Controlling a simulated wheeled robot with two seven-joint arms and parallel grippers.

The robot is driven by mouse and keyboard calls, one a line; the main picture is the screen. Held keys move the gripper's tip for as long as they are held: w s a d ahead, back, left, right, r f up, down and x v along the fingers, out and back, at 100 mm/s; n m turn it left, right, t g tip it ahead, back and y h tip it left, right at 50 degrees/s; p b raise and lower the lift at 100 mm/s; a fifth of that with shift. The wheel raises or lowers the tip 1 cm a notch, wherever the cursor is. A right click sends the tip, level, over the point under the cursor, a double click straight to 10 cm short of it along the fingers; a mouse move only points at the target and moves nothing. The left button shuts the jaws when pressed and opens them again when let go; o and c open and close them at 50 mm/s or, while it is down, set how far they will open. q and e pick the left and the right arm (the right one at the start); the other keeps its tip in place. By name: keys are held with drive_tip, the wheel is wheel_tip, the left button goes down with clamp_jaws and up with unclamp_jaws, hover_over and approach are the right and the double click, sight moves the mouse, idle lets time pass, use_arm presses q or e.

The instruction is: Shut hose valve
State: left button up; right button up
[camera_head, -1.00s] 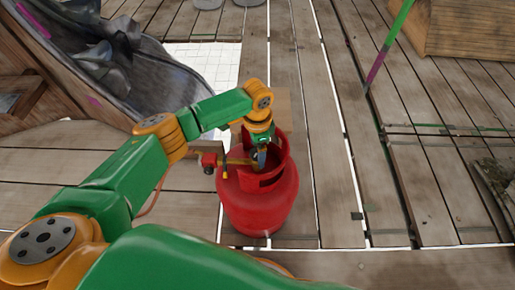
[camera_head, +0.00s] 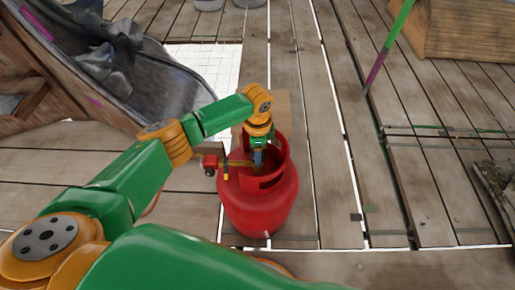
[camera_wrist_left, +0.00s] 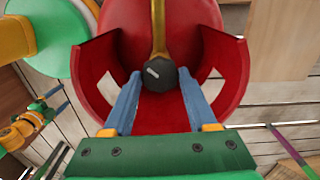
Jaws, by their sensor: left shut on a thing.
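A red gas cylinder (camera_head: 258,207) stands upright on the deck, with a raised red collar around its top. A brass pipe (camera_head: 240,162) runs out through the collar's gap to a red fitting (camera_head: 210,161) on the left. My left gripper (camera_head: 258,163) points down into the collar. In the left wrist view its blue fingers (camera_wrist_left: 157,88) are shut on a dark valve knob (camera_wrist_left: 158,75) with a white mark, at the end of the brass pipe. The knob is mostly hidden in the head view. My right gripper (camera_wrist_left: 64,96) shows small at the left of the wrist view, its fingers apart and empty.
The collar wall (camera_wrist_left: 225,70) rises close on both sides of my left fingers. A boat-like hull with dark cloth (camera_head: 110,65) lies at upper left. A wooden block (camera_head: 470,28) and a green and purple pole (camera_head: 388,45) are at upper right. Planks right of the cylinder are clear.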

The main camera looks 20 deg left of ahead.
use_arm(q)
drive_tip(key=shift+m, duration=0.9)
drive_tip(key=shift+m+p, duration=0.45)
drive_tip(key=shift+m, duration=0.55)
drive_tip(key=m, duration=0.3)
drive_tip(key=shift+m, duration=1.3)
use_arm(e)
drive_tip(key=shift+s+r, duration=0.1)
drive_tip(key=shift+r, duration=0.7)
use_arm(q)
drive_tip(key=o, duration=1.4)
drive_tip(key=shift+c, duration=0.2)
use_arm(e)
drive_tip(key=shift+a, duration=0.15)
